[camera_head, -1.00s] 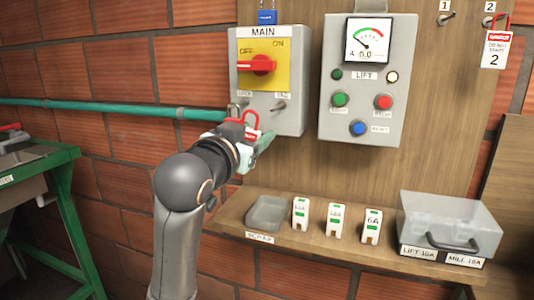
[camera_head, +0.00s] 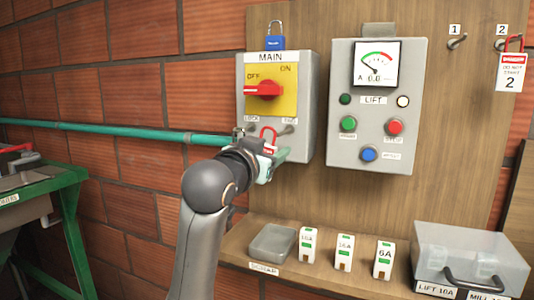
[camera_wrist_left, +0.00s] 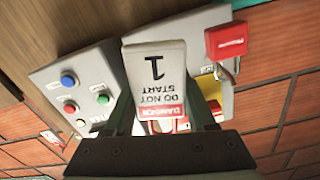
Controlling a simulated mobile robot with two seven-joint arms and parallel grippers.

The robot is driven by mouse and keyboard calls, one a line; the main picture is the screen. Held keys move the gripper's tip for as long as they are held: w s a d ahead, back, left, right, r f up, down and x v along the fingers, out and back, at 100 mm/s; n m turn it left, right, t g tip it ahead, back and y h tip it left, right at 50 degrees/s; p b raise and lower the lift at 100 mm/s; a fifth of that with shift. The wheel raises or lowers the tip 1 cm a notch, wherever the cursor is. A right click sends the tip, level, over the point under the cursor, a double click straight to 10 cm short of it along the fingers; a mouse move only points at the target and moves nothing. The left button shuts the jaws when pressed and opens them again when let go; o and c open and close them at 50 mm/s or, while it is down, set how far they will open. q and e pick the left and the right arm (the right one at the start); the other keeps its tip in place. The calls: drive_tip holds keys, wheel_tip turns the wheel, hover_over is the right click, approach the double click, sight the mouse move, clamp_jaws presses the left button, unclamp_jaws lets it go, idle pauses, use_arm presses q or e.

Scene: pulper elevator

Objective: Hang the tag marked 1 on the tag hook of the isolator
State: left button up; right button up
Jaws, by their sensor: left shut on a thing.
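My left gripper (camera_head: 268,166) is shut on the white tag marked 1 (camera_wrist_left: 155,75), which also has a red DANGER band. The tag's red loop (camera_head: 268,133) stands up in front of the isolator's lower face. The isolator (camera_head: 308,115), a grey box labelled MAIN, has its red handle (camera_head: 263,90) toward OFF. Its tag hook (camera_head: 288,129) is just right of the loop; loop and hook look apart, though depth is unclear. A red padlock-like block (camera_wrist_left: 228,38) with a shackle shows beside the isolator in the wrist view. My right gripper is not in view.
A blue padlock (camera_head: 276,42) sits atop the isolator. The LIFT panel (camera_head: 375,110) stands close on its right. Tag 2 (camera_head: 511,75) hangs at far right, left of it an empty hook 1 (camera_head: 458,41). Below is a shelf with a tray (camera_head: 271,242) and fuses.

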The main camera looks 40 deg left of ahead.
use_arm(q)
drive_tip(key=shift+x, duration=0.8)
drive_tip(key=shift+f+b+x, duration=0.2)
drive_tip(key=shift+b+x, duration=0.3)
drive_tip(key=shift+x, duration=0.75)
drive_tip(key=shift+w+a+f, duration=0.15)
drive_tip(key=shift+w+f, duration=0.1)
drive_tip(key=shift+w, duration=0.3)
drive_tip(key=shift+w+f+p, duration=0.15)
drive_tip(key=shift+p, duration=0.15)
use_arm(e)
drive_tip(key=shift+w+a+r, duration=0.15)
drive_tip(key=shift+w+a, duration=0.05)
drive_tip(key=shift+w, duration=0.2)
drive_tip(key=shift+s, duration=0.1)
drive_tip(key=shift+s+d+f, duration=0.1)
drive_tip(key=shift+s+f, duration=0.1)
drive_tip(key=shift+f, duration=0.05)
use_arm(q)
drive_tip(key=o, duration=1.3)
drive_tip(key=shift+o, duration=0.6)
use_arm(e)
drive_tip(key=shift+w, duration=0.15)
